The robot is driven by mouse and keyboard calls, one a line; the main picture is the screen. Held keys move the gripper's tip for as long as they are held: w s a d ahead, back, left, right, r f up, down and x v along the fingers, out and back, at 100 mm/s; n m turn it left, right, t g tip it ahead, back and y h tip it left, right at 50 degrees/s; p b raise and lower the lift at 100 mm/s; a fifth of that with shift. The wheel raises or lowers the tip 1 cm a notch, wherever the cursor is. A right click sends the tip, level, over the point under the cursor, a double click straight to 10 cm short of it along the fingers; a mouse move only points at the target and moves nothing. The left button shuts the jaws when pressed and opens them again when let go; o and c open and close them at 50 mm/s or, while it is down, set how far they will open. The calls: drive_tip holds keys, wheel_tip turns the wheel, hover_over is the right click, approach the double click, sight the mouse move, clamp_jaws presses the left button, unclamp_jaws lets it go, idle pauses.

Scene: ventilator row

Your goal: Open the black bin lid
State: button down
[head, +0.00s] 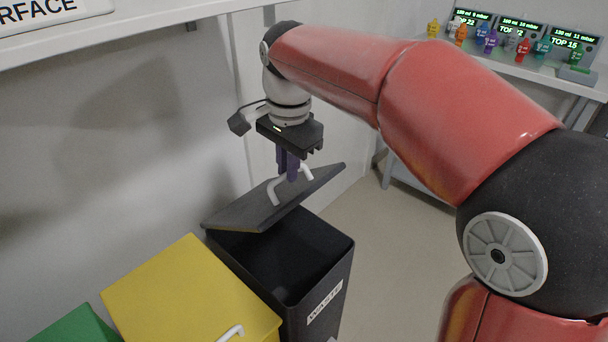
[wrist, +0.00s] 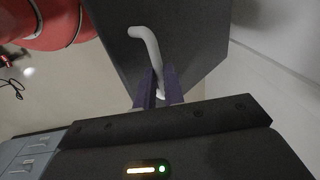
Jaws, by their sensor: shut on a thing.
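The black bin (head: 318,262) stands on the floor in the lower middle of the head view, with a white label on its front. Its lid (head: 240,212) is raised and tilted, so the dark inside of the bin shows. A white bent handle (head: 273,191) sits on the lid. My gripper (head: 291,176) points down and is shut on this handle. In the wrist view the purple fingers (wrist: 158,92) close around the lower part of the white handle (wrist: 148,45), with the dark lid (wrist: 195,40) behind it.
A yellow bin (head: 190,295) with a white handle stands beside the black bin, and a green one (head: 75,328) is farther left. A wall is close behind. A shelf (head: 150,22) hangs above left. Open floor (head: 385,270) lies to the right.

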drive_tip(key=shift+w+a+r, duration=0.15)
drive_tip(key=shift+w+a, duration=0.1)
drive_tip(key=shift+a, duration=0.25)
drive_tip(key=shift+w+a+r, duration=0.15)
drive_tip(key=shift+w+a, duration=0.05)
drive_tip(key=shift+a, duration=0.25)
drive_tip(key=c, duration=1.6)
unclamp_jaws()
drive_tip(key=shift+w+a+f, duration=0.1)
drive_tip(key=shift+a, duration=0.15)
drive_tip(key=shift+o, duration=0.5)
drive_tip(key=shift+d, duration=0.2)
drive_tip(key=shift+r, duration=0.3)
wheel_tip(320, 180, up, 7)
drive_tip(key=shift+d+r, duration=0.15)
drive_tip(key=shift+r, duration=0.05)
